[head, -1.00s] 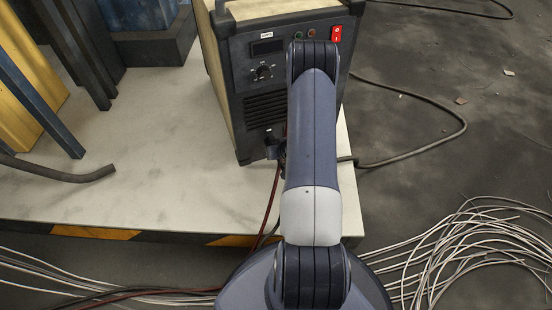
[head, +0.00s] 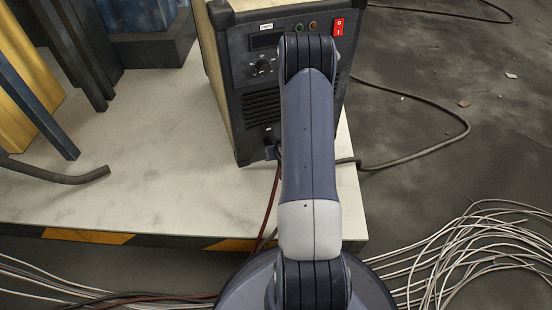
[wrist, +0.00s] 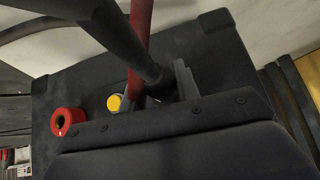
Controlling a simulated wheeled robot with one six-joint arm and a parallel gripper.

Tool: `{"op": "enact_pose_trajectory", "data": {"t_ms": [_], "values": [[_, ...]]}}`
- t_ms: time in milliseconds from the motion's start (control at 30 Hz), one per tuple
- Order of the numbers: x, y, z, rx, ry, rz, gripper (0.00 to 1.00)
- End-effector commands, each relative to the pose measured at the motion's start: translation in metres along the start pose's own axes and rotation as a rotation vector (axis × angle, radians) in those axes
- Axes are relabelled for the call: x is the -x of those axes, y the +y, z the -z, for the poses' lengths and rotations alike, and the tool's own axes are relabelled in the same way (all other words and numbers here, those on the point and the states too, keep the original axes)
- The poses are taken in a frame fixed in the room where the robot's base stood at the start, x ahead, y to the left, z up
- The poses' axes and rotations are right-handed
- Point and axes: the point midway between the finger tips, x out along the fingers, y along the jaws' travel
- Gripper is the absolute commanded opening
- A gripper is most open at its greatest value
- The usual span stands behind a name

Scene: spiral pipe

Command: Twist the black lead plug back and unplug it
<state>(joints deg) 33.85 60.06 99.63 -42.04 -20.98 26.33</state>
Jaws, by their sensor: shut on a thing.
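The black lead plug (wrist: 156,76) shows in the wrist view, with its thick black cable rising to the upper left. My gripper (wrist: 172,84) is shut on it; a grey finger stands at its right side. The dark body of my gripper hides the lower part of the plug, and I cannot tell whether its tip is in its socket. In the head view my arm hides most of the plug, and a bit of my gripper (head: 271,152) shows low at the front of the welding machine (head: 222,88).
A red cable (wrist: 141,25) runs behind the black plug. A red ring-shaped socket (wrist: 64,122) and a yellow round part (wrist: 114,102) are on the dark panel. The machine stands on a pale platform (head: 130,200). Loose pale wires (head: 455,250) lie on the floor at right.

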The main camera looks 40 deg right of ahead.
Motion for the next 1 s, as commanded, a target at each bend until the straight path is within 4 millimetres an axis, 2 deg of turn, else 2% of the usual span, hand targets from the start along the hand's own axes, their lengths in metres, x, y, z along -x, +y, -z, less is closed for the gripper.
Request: {"op": "enact_pose_trajectory", "data": {"t_ms": [733, 767, 867, 1000], "values": [[0.0008, -0.0005, 0.0047, 0.032, 0.012, -0.036, 0.00], [0.0008, -0.0005, 0.0047, 0.032, 0.012, -0.036, 0.31], [0.0007, -0.0006, 0.0038, 0.032, 0.010, -0.036, 0.40], [0.0006, -0.0006, 0.0023, 0.031, 0.006, -0.036, 0.40]]}}
